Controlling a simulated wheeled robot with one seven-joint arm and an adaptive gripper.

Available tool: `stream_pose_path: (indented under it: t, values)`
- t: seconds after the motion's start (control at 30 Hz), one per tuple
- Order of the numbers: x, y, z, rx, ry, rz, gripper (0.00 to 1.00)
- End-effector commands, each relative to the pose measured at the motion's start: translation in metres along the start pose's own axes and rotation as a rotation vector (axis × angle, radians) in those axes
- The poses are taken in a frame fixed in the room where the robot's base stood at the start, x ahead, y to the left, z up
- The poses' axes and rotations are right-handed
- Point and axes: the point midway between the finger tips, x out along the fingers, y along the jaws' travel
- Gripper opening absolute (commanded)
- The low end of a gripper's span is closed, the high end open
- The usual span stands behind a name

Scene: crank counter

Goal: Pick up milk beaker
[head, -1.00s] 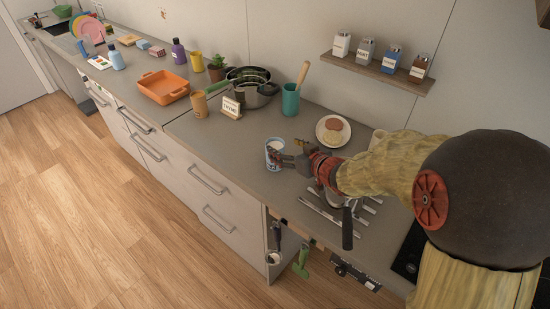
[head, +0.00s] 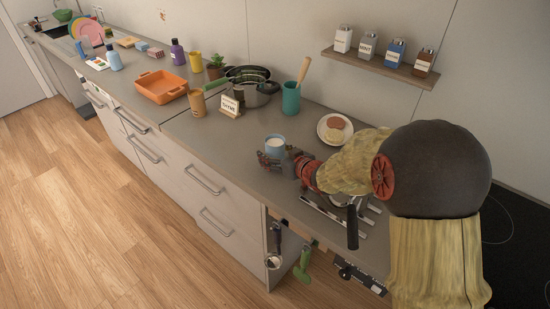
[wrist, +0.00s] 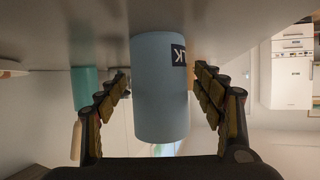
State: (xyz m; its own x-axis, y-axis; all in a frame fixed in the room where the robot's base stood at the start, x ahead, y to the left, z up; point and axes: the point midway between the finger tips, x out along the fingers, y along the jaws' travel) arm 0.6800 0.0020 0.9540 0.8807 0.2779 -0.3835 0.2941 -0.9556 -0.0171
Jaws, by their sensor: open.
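The milk beaker (head: 275,146) is a light blue cup with white contents, upright on the grey counter. In the wrist view, which looks upside down, the beaker (wrist: 160,88) stands between my two fingers, with a dark label showing part of its lettering. My gripper (wrist: 160,95) is open, with a finger on each side of the beaker and a visible gap on both sides. In the head view my gripper (head: 272,160) is low at the beaker's near side and hides its lower part.
A teal utensil pot (head: 291,98) with a wooden tool stands behind the beaker. A plate (head: 334,128) with round food is to the right. A small sign (head: 229,106) stands to the left.

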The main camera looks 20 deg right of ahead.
Motion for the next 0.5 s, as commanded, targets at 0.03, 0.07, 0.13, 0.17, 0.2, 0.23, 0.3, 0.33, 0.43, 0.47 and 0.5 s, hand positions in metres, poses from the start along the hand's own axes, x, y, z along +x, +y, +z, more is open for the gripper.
stream_pose_path:
  t: [0.03,0.07,0.13,0.17,0.2,0.23,0.3,0.33,0.43,0.47,0.5]
  values:
    - [0.0031,0.0,0.0,0.0,0.001,0.0,0.68]
    - [0.0037,0.0001,-0.0002,0.0,0.001,0.0,0.68]
    - [0.004,0.0003,-0.0007,0.001,0.001,0.001,0.68]
    - [0.0039,0.0003,-0.0009,0.001,0.001,0.001,0.68]
    - [0.0037,0.0003,-0.001,0.001,0.001,0.001,0.68]
    - [0.0036,0.0003,-0.0011,0.001,0.001,0.001,0.68]
    - [0.0036,0.0003,-0.0011,0.001,0.001,0.001,0.67]
    - [0.0035,0.0003,-0.0011,0.001,0.001,0.001,0.65]
    - [0.0035,0.0003,-0.001,0.001,0.001,0.001,0.59]
    - [0.0035,0.0003,-0.001,0.001,0.001,0.001,0.58]
    - [0.0034,0.0003,-0.001,0.001,0.001,0.001,0.56]
